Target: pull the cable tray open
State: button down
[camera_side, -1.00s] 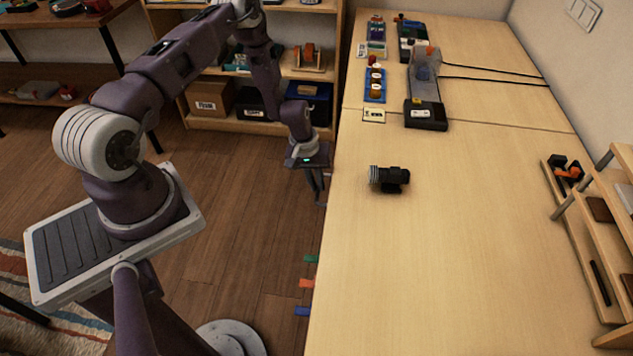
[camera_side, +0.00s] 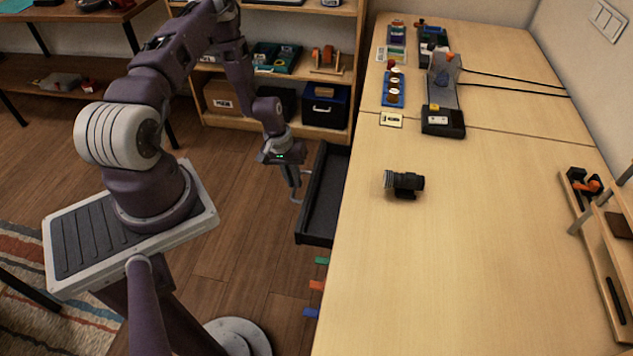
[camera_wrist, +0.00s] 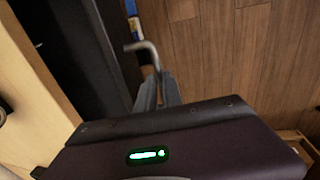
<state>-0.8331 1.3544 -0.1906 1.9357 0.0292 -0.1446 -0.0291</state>
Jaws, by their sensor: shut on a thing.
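The cable tray (camera_side: 324,205) is a dark, shallow drawer standing out from under the table's left edge in the side view. Its inside looks empty. In the wrist view the dark tray (camera_wrist: 75,50) lies at the upper left. A grey bar handle (camera_side: 297,201) is on its outer side, and its bent end (camera_wrist: 147,50) shows in the wrist view. My gripper (camera_side: 294,187) is shut on the handle, with its fingers (camera_wrist: 158,88) pointing down at it. The fingers hide part of the handle.
Green, orange and blue tabs (camera_side: 315,286) stick out from the table edge in front of the tray. A small black device (camera_side: 404,183) lies on the wooden table (camera_side: 450,260). Shelves (camera_side: 330,82) stand behind my arm. The floor left of the tray is clear.

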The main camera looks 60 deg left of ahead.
jog(key=s+a, duration=0.4)
jog(key=a, duration=0.1)
jog(key=shift+s, duration=0.4)
jog(key=c, duration=1.5)
grip_release()
jog(key=r, duration=0.4)
jog(key=s+r, duration=0.1)
jog(key=r, duration=0.2)
jog(key=shift+a, duration=0.4)
